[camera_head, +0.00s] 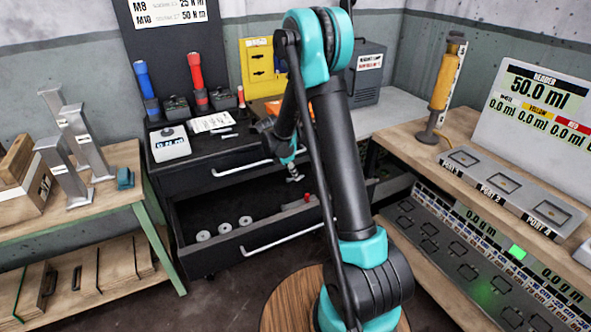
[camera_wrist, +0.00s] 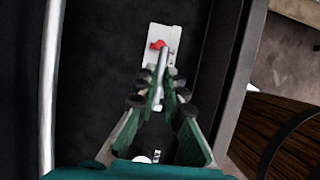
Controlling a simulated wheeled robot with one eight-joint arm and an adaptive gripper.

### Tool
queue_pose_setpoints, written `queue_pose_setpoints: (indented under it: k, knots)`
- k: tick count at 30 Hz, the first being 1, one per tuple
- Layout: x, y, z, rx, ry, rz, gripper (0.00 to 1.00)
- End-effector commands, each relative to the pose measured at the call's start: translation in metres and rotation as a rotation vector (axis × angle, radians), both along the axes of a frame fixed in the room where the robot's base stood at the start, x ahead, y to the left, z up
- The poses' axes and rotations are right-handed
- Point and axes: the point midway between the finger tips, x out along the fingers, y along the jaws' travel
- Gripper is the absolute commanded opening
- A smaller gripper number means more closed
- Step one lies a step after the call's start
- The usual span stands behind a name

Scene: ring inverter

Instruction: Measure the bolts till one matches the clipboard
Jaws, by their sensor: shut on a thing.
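My gripper (camera_wrist: 157,98) is shut on a slim silver rod (camera_wrist: 162,68), which may be a bolt, and holds it above the open drawer (camera_head: 218,249). In the head view my gripper (camera_head: 293,176) is small and partly hidden by my arm. Beyond the rod in the wrist view is a pale metal plate (camera_wrist: 149,58) with a red part (camera_wrist: 157,45); I cannot tell whether the rod touches it. A white sheet (camera_head: 210,122), perhaps the clipboard, lies on the black bench top. A small pale piece (camera_head: 229,135) lies beside it.
Several washers (camera_head: 225,229) lie in the drawer. Metal stands (camera_head: 75,150) are on the left table. The right bench (camera_head: 410,137) holds a yellow cylinder (camera_head: 444,80) and a port panel (camera_head: 505,185).

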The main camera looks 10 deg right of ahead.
Motion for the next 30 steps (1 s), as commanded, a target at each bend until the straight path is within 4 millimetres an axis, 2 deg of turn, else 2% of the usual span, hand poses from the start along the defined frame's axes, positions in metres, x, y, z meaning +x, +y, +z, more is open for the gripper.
queue_pose_setpoints:
  k: [30]
  knots:
    - [0.000,0.000,-0.092,0.000,0.000,-0.001,0.00]
